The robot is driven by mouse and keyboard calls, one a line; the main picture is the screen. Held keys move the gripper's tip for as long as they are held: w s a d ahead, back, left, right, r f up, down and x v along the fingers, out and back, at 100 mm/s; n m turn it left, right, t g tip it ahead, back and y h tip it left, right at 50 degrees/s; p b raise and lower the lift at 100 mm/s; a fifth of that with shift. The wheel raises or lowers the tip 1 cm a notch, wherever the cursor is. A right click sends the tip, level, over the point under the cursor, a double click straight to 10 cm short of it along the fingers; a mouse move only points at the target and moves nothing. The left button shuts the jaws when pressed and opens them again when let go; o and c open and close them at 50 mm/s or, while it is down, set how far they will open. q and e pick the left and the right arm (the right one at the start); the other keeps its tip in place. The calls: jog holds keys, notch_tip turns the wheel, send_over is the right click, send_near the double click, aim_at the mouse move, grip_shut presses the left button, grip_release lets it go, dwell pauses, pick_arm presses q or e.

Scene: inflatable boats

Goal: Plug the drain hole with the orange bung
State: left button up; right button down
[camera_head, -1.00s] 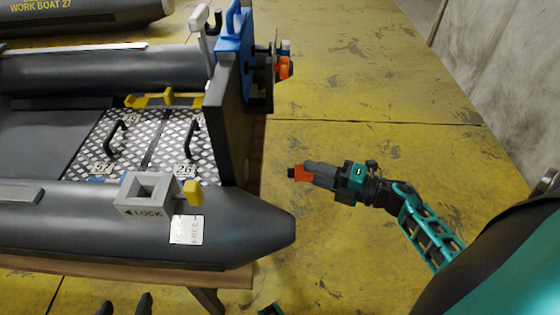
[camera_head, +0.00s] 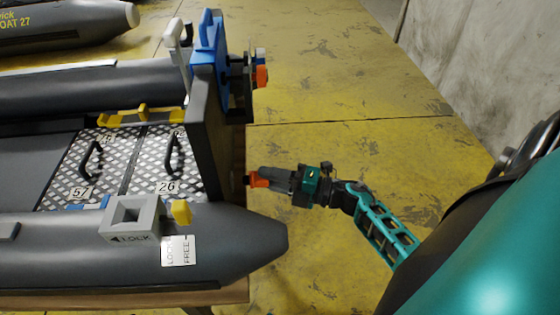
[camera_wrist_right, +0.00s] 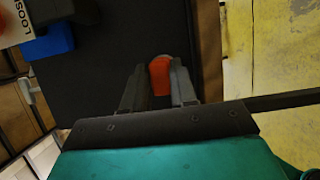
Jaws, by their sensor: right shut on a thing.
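The orange bung (camera_head: 258,181) with a dark tip is held between the fingers of my right gripper (camera_head: 266,178), which is shut on it. The tip points left, close to the outer face of the boat's dark transom (camera_head: 212,135). I cannot tell whether it touches. In the right wrist view the bung (camera_wrist_right: 160,78) sits between the two grey fingers, in front of the dark transom face (camera_wrist_right: 95,75). The drain hole is not visible in either view. My left gripper is not in view.
A blue bracket (camera_head: 208,45) with another orange part (camera_head: 262,76) is mounted on the transom above the bung. The grey tube (camera_head: 245,237) of the boat lies in front, with a grey LOCK block (camera_head: 130,217) on it. Yellow floor (camera_head: 340,110) is clear to the right.

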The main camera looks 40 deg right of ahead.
aim_at(254, 181)
jog(key=shift+w+a, duration=0.6)
jog(key=shift+a, duration=0.45)
jog(key=shift+a, duration=0.1)
dwell(0.7)
jog(key=shift+w+a, duration=0.35)
jog(key=shift+a, duration=0.25)
jog(key=c, duration=0.8)
grip_release()
jog(key=shift+s, duration=0.1)
